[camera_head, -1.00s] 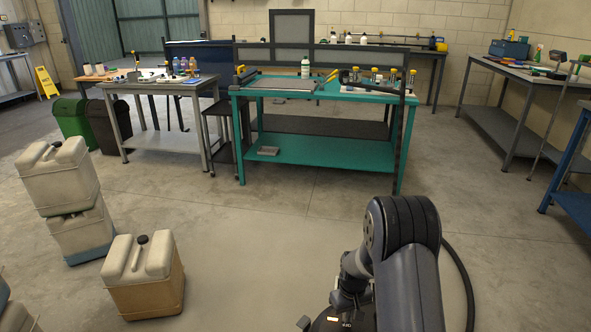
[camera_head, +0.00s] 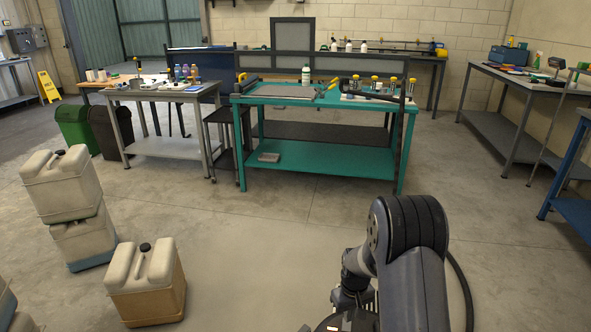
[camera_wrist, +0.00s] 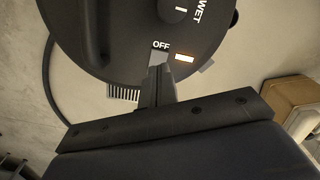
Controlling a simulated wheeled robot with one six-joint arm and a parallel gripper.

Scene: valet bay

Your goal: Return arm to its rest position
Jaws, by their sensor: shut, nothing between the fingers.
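My gripper (camera_wrist: 160,62) is shut and empty in the wrist view. Its fingertips point at the word OFF on a dark round machine top (camera_wrist: 110,35), which also carries the word WET. A small lit orange-white rectangle (camera_wrist: 184,58) lies just right of the fingertips. I cannot tell whether the tips touch the surface. In the head view my arm is bent over at the lower right, its wrist pointing down at the machine top (camera_head: 335,327), which is mostly cut off by the picture's bottom edge. The fingers are not clear there.
Jerrycans (camera_head: 147,290) stand on the floor at left, some stacked. A teal workbench (camera_head: 320,159) stands ahead, with a grey table (camera_head: 165,95) to its left and another (camera_head: 530,85) at right. A dark hose (camera_head: 463,290) curves beside my arm. The middle floor is clear.

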